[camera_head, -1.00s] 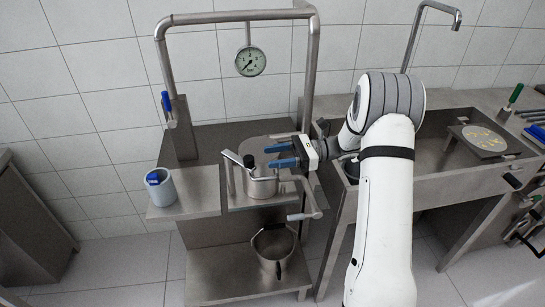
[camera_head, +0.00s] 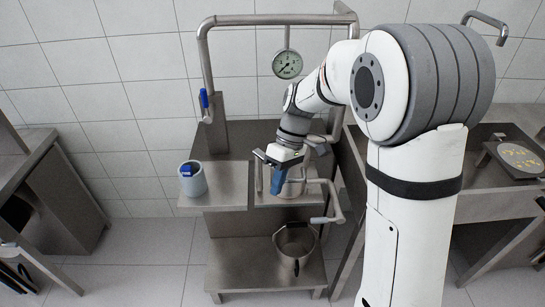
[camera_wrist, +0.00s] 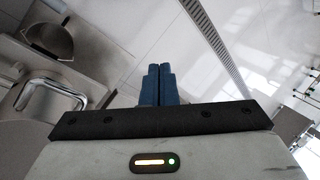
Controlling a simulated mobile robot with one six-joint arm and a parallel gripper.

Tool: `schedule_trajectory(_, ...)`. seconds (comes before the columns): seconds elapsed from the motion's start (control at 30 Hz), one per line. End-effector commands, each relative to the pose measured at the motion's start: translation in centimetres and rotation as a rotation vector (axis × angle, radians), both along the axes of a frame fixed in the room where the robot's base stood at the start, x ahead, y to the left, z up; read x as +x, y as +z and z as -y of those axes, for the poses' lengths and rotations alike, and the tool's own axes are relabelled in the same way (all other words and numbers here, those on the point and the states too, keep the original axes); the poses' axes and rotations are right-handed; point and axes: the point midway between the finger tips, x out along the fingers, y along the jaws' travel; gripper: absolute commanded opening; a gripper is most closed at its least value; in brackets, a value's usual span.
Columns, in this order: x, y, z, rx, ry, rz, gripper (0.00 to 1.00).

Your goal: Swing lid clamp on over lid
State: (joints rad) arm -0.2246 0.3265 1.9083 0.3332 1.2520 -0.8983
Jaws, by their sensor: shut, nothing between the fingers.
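The separator's round metal drum with its lid (camera_head: 293,187) sits on the stand's upper shelf in the head view. My gripper (camera_head: 276,183) is in front of its left part, with blue fingers pointing down. It hides much of the lid and most of the lid clamp. A thin upright bar (camera_head: 258,176) shows just left of the fingers; I cannot tell how the clamp lies over the lid. In the wrist view the two blue fingers (camera_wrist: 158,83) are together with nothing between them. I cannot tell whether they touch the clamp.
A bent metal arm (camera_head: 335,205) sticks out at the drum's right. A metal pot (camera_head: 295,243) stands on the lower shelf. A grey cup with a blue item (camera_head: 192,178) stands at the left. A pipe frame (camera_head: 203,60) and gauge (camera_head: 287,64) rise behind.

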Motion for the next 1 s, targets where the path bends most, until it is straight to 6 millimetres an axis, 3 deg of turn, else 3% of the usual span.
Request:
schedule_trajectory(0.2,0.7,4.0,-1.7,-0.030,0.829,0.348,0.00)
schedule_trajectory(0.3,1.4,5.9,-2.7,-0.057,1.175,0.448,0.00)
schedule_trajectory(0.43,2.0,7.8,-3.8,-0.095,1.508,0.523,0.00)
schedule_trajectory(0.53,2.3,8.7,-4.4,-0.115,1.653,0.548,0.00)
schedule_trajectory(0.67,2.5,8.6,-4.6,-0.124,1.719,0.556,0.00)
schedule_trajectory(0.87,3.1,5.9,-4.2,-0.123,1.717,0.551,0.00)
schedule_trajectory(1.0,3.7,2.9,-3.8,-0.121,1.717,0.549,0.00)
